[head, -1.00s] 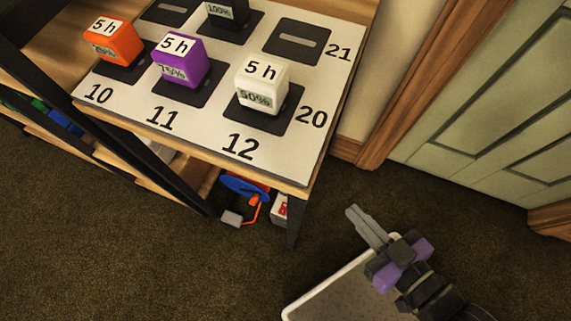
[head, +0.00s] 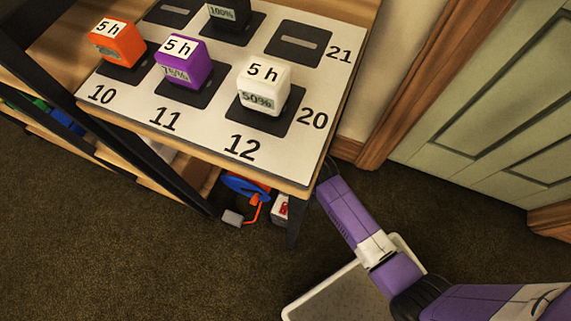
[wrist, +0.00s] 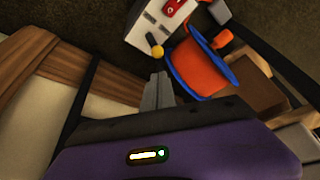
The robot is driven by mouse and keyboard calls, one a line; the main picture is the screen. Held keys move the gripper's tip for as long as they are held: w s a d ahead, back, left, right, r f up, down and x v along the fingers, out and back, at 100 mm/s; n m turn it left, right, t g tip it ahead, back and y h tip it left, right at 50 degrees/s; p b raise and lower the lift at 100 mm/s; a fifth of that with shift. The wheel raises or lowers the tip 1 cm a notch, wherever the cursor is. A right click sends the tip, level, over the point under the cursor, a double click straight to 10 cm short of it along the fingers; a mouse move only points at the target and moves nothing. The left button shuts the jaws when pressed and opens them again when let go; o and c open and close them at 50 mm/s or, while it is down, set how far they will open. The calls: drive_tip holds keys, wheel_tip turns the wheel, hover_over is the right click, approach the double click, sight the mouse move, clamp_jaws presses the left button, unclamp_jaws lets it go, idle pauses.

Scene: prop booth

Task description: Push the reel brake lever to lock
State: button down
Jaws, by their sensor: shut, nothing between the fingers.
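The reel (wrist: 200,68), an orange drum with blue flanges, shows in the wrist view ahead and right of my fingers. Its blue side (head: 238,184) also shows low under the table in the head view. A pale box (wrist: 151,24) beside the reel carries a red lock mark (wrist: 177,9); it also shows in the head view (head: 279,209). A lever with a yellow knob (wrist: 156,51) stands at the box's near edge. My gripper (wrist: 158,76) is shut and empty, its fingertips just short of the knob; whether they touch is unclear. The table hides it in the head view.
The table (head: 290,160) stands above the reel, with battery blocks on numbered pads. A dark table leg (head: 293,222) is close by. An orange cord ends in a grey plug (head: 232,217). Wooden boards (wrist: 100,85) lie left of my fingers. Carpet in front is open.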

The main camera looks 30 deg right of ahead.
drive_tip(key=shift+w, duration=0.3)
drive_tip(key=b+x, duration=0.4)
drive_tip(key=x, duration=0.6)
drive_tip(key=shift+b, duration=0.4)
